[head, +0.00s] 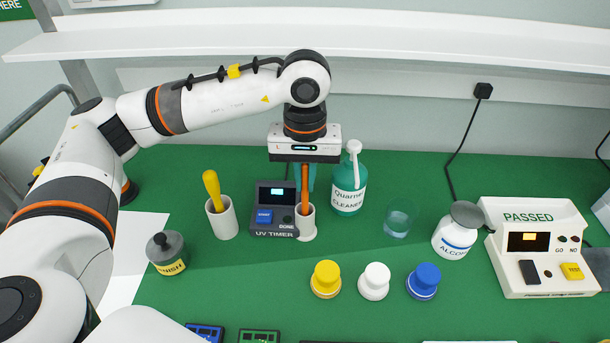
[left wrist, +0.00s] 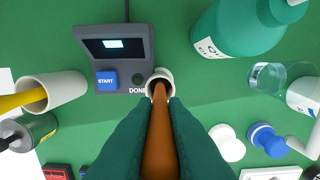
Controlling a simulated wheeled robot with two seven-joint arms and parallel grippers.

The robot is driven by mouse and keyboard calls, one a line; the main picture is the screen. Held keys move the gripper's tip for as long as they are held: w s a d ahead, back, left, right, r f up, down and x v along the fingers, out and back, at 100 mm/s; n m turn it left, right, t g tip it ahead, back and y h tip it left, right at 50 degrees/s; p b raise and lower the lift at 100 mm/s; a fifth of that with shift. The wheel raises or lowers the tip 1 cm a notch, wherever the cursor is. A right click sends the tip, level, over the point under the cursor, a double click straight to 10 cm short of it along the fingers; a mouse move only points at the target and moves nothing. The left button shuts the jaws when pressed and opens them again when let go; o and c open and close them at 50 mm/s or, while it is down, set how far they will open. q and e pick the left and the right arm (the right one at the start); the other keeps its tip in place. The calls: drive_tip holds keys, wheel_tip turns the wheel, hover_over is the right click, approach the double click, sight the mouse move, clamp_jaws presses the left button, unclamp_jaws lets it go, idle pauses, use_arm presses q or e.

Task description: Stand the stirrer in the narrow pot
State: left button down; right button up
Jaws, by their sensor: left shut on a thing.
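The brown stirrer (head: 305,195) hangs upright in my left gripper (head: 305,183), whose green fingers are shut on it. In the left wrist view the stirrer (left wrist: 160,140) runs between the fingers, its far end at the pot's mouth. The narrow white pot (head: 306,225) stands on the green bench directly below the gripper; it also shows in the left wrist view (left wrist: 152,76). The stirrer's lower end overlaps the pot's opening; how deep it reaches is hidden. My right gripper is not in view.
The UV timer (head: 275,220) stands close to the pot's left. A wider white pot (head: 223,222) with a yellow-handled tool is farther left. A green cleaner bottle (head: 347,199) stands behind right, with a glass beaker (head: 397,223) beyond. Yellow, white and blue knobs stand in front.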

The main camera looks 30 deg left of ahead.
use_arm(q)
drive_tip(key=c, duration=1.4)
unclamp_jaws()
wheel_tip(320, 180, up, 12)
drive_tip(key=shift+f, duration=0.1)
